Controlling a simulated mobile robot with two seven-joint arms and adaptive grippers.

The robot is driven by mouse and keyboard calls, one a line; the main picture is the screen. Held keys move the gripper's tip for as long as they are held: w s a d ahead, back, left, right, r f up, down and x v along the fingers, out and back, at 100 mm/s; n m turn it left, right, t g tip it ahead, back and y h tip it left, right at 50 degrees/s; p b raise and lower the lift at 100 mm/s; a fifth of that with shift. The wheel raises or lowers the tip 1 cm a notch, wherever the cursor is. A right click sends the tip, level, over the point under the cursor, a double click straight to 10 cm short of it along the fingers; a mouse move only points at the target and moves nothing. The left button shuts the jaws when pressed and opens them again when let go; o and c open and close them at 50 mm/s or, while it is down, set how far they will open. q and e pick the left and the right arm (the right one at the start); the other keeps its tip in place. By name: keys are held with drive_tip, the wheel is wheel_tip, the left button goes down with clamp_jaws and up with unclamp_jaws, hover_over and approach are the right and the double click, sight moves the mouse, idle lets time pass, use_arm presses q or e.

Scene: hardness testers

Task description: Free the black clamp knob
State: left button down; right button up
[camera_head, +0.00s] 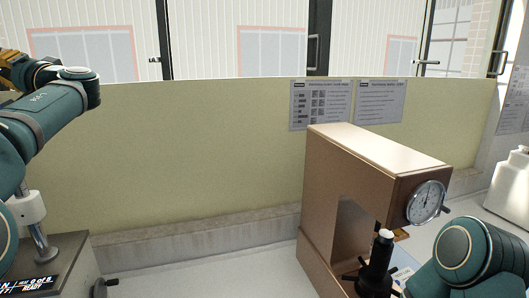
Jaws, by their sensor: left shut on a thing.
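A small black knob (110,282) sticks out to the right of the grey machine (62,262) at the lower left. I cannot tell whether it is the clamp knob. My left arm rises from the left edge and bends back to the left. What seems to be my left gripper (14,72), orange and black, is at the upper left edge, high above the grey machine. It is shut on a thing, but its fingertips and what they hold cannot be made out. My right arm shows at the lower right; its gripper is out of view.
A brown hardness tester (345,175) with a round dial (425,203) stands right of centre. Below its head is a black spindle (377,268) with handles and a pale top. A white bottle (510,185) stands at the right edge. The bench between the machines looks clear.

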use_arm(q)
drive_tip(key=w+d, duration=0.1)
drive_tip(key=d, duration=0.4)
drive_tip(key=shift+w+d+f+b, duration=0.25)
drive_tip(key=shift+d+b, duration=0.15)
drive_tip(key=shift+b, duration=0.05)
drive_tip(key=s+a+r+p, duration=0.2)
drive_tip(key=s+a, duration=0.1)
drive_tip(key=a, duration=0.2)
drive_tip(key=shift+a+r, duration=0.25)
drive_tip(key=shift+r, duration=0.1)
idle(0.7)
